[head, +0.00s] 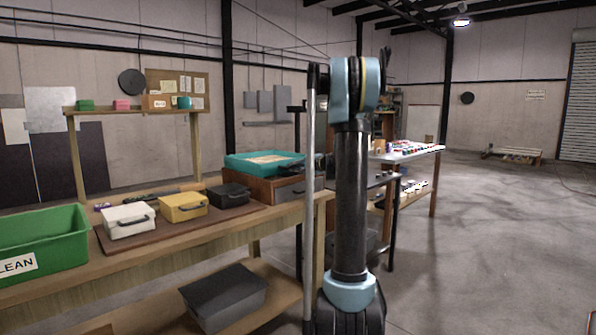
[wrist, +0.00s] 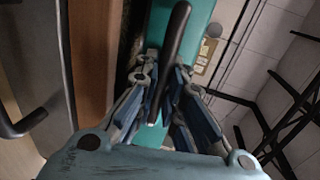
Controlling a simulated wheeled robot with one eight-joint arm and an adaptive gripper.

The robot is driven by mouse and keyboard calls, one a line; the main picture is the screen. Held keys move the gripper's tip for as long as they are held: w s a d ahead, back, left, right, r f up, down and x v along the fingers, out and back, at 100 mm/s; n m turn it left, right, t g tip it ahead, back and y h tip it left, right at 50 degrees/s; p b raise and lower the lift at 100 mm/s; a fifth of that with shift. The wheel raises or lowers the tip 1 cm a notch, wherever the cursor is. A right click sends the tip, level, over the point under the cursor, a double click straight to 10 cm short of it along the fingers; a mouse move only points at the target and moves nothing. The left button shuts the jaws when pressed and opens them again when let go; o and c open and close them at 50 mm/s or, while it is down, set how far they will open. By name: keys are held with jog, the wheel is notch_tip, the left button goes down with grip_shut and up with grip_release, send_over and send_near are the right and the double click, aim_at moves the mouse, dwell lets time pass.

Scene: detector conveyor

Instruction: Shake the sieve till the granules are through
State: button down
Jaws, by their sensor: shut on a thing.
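The sieve (head: 236,165) is a teal, shallow square frame with tan material (head: 266,157) inside. It rests on top of a brown wooden box with a grey drawer front (head: 290,191). In the wrist view the teal sieve wall (wrist: 215,15) runs behind a black handle (wrist: 175,40). My gripper (wrist: 167,92) is shut on this black handle, with blue-grey fingers on both sides of it. In the head view my gripper (head: 296,169) is small and dark at the sieve's right side. The sieve's mesh and anything beneath it are hidden.
White (head: 128,221), yellow (head: 182,207) and black (head: 229,195) lidded boxes stand on a brown board left of the sieve. A green bin marked CLEAN (head: 45,240) is at the far left. A grey bin (head: 222,298) sits on the lower shelf.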

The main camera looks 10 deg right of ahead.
jog(key=shift+w+a, duration=0.1)
jog(key=c, duration=1.9)
grip_release()
jog(key=shift+w+f, duration=0.1)
jog(key=shift+c, duration=0.2)
jog(key=v, duration=1.2)
